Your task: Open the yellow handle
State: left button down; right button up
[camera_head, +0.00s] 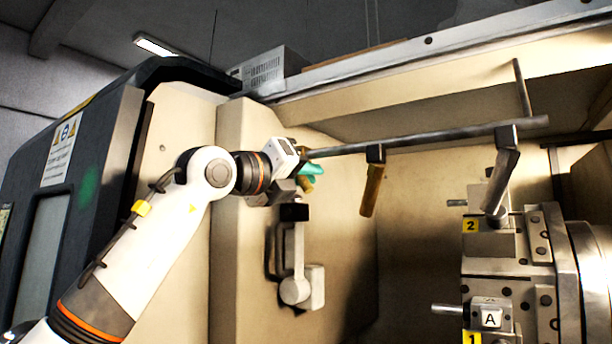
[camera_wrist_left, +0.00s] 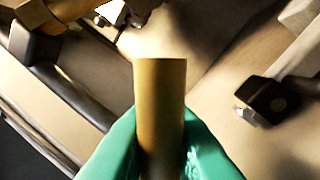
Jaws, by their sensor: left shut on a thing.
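My left gripper (camera_head: 309,170), with teal fingertips, is at the left end of a grey horizontal bar in the head view. It is shut on a yellow handle (camera_head: 306,186), of which only a small part shows there past the fingers. In the left wrist view the handle is a brownish-yellow cylinder (camera_wrist_left: 160,100) between the two green fingers (camera_wrist_left: 160,155), its free end sticking out past them. A second yellow-brown handle (camera_head: 372,190) hangs down from a black clamp on the bar, to the right of my gripper. My right gripper is not in view.
The grey bar (camera_head: 430,137) runs across the machine opening, with a grey handle (camera_head: 501,178) farther right. A grey jointed fitting (camera_head: 296,260) is just below my gripper. The tool turret (camera_head: 505,270) stands at the right. The cavity between is clear.

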pick_arm(q)
jog(key=c, duration=1.4)
grip_release()
jog(key=b+v, duration=0.6)
jog(key=v, duration=0.6)
